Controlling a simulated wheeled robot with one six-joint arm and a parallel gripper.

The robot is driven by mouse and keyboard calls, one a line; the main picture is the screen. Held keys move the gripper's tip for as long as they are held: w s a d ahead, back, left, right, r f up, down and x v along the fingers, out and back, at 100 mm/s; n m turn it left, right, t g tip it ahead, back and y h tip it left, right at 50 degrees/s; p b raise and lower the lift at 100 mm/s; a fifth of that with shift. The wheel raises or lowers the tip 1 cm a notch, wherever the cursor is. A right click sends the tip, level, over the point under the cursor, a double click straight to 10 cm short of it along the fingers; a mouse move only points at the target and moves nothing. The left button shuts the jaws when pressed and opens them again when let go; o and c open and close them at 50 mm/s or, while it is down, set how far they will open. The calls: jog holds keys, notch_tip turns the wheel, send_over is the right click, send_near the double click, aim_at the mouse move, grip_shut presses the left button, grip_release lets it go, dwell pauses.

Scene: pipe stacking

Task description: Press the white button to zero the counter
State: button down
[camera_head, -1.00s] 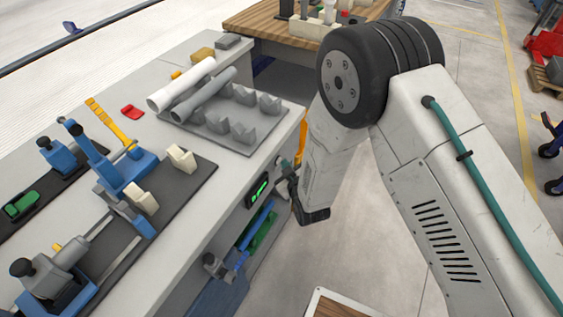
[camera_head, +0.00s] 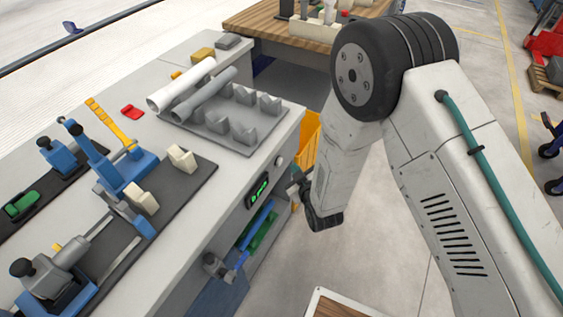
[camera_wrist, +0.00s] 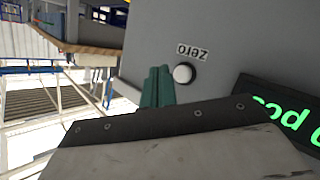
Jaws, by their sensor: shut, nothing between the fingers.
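The white button (camera_wrist: 183,73) sits on the grey front panel of the bench beside an upside-down "zero" label (camera_wrist: 192,51) in the wrist view. It also shows in the head view (camera_head: 279,161). The counter (camera_head: 258,190) is a black display with green characters left of the button; part of it (camera_wrist: 285,112) shows in the wrist view. My gripper (camera_head: 295,178) is in front of the panel, a little right of and below the button in the head view. Its green fingers (camera_wrist: 157,72) are shut and empty, appearing just left of the button in the wrist view. They look apart from it.
The bench top carries two pipes (camera_head: 182,85), a grey rack (camera_head: 212,128) and blue clamps (camera_head: 126,165). A yellow bin (camera_head: 304,143) stands behind my forearm. Blue and green items lie on a shelf under the counter.

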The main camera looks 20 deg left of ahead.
jog(key=d, duration=0.3)
jog(key=shift+s+d, duration=0.1)
jog(key=shift+s, duration=0.05)
dwell(0.7)
